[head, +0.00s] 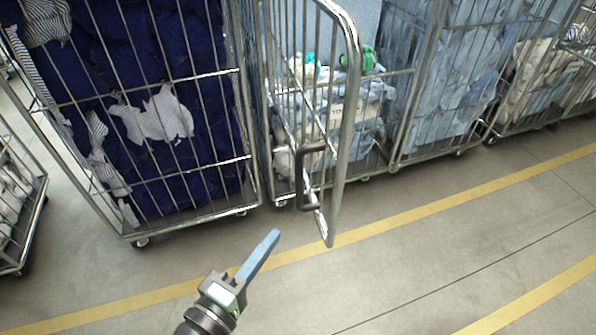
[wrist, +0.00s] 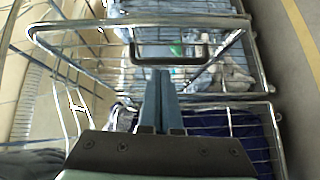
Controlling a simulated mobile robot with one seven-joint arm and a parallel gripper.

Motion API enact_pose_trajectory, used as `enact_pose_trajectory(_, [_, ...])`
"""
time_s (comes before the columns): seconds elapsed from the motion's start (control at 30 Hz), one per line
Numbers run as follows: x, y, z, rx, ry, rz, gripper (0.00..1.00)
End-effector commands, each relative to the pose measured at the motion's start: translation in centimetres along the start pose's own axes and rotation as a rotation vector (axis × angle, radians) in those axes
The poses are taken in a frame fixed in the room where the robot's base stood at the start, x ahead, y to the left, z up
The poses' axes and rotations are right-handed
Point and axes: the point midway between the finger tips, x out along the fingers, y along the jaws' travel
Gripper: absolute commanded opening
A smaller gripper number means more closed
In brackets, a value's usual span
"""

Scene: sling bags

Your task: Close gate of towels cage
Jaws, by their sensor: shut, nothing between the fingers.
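The gate (head: 347,130) of the middle cage stands swung out from the cage front in the head view, with a dark handle (head: 304,185) on its outer end. The cage (head: 392,115) behind it holds light blue and white towels (head: 368,95), with green and teal items on top. My gripper (head: 275,236) is shut and empty, below and left of the gate's lower end, apart from it in the head view. In the wrist view the closed blue fingers (wrist: 161,73) point toward the handle (wrist: 200,61) and gate frame (wrist: 100,25); I cannot tell whether they touch.
A cage with dark blue cloth (head: 160,75) stands directly left of the gate. More cages with light cloth (head: 455,80) line the right, and another cage (head: 25,240) is at the far left. The grey floor (head: 400,270) with yellow lines is clear in front.

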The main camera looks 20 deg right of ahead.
Motion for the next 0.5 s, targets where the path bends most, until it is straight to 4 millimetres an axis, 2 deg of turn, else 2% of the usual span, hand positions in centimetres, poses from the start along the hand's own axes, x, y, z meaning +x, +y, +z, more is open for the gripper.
enact_pose_trajectory(0.1, [-0.8, 0.1, 0.7, -0.078, -0.017, 0.031, 0.0])
enact_pose_trajectory(0.23, [-0.1, 0.1, 0.9, -0.092, -0.024, 0.041, 0.0])
enact_pose_trajectory(0.37, [1.9, 0.3, 1.0, -0.089, -0.024, 0.04, 0.0])
enact_pose_trajectory(0.5, [4.9, 0.6, 1.0, -0.087, -0.026, 0.039, 0.0])
